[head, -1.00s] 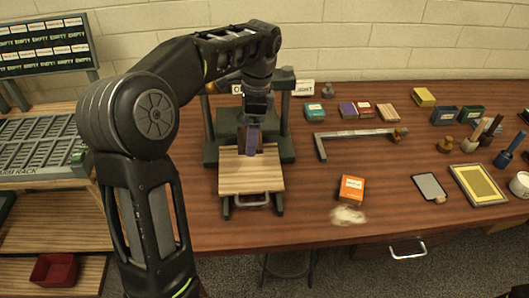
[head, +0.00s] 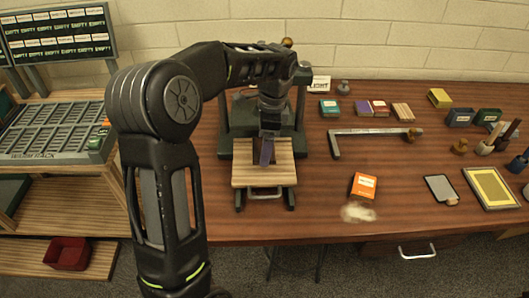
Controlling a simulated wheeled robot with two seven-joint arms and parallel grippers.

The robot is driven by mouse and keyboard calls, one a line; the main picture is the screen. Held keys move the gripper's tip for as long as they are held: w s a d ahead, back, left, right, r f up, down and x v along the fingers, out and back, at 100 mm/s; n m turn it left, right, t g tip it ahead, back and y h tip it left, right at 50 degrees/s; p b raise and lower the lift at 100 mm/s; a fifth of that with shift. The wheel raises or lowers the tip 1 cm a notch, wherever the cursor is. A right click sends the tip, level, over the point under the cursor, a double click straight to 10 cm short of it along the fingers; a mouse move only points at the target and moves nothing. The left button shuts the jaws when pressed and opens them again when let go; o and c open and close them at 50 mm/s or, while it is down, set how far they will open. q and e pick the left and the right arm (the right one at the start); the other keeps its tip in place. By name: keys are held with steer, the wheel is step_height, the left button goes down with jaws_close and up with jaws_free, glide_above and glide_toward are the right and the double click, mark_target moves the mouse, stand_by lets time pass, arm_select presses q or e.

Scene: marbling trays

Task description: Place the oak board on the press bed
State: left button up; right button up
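The press (head: 226,145) stands at the back edge of the table. Its bed area shows a flat, pale striped wooden surface (head: 243,176) with a metal handle at the front; I cannot tell whether this is the oak board or the bed itself. A small pale striped wood block (head: 403,112) lies at the back right. My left gripper (head: 265,158) points down over the striped surface, between the press posts. A bluish-purple and a brown part show at its tip; I cannot tell whether it grips anything or touches the surface. My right gripper is out of view.
An orange box (head: 364,185) sits beside a pale powdery patch right of the press. A metal bar (head: 370,132), several small coloured boxes, a yellow-faced frame (head: 493,186) and tools stand further right. A slotted rack (head: 50,157) is at left. Table front centre is clear.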

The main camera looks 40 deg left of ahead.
arm_select(q)
step_height(320, 180, down, 3)
steer(key=shift+f, duration=0.35)
steer(key=o, duration=1.4)
steer(key=shift+f, duration=0.1)
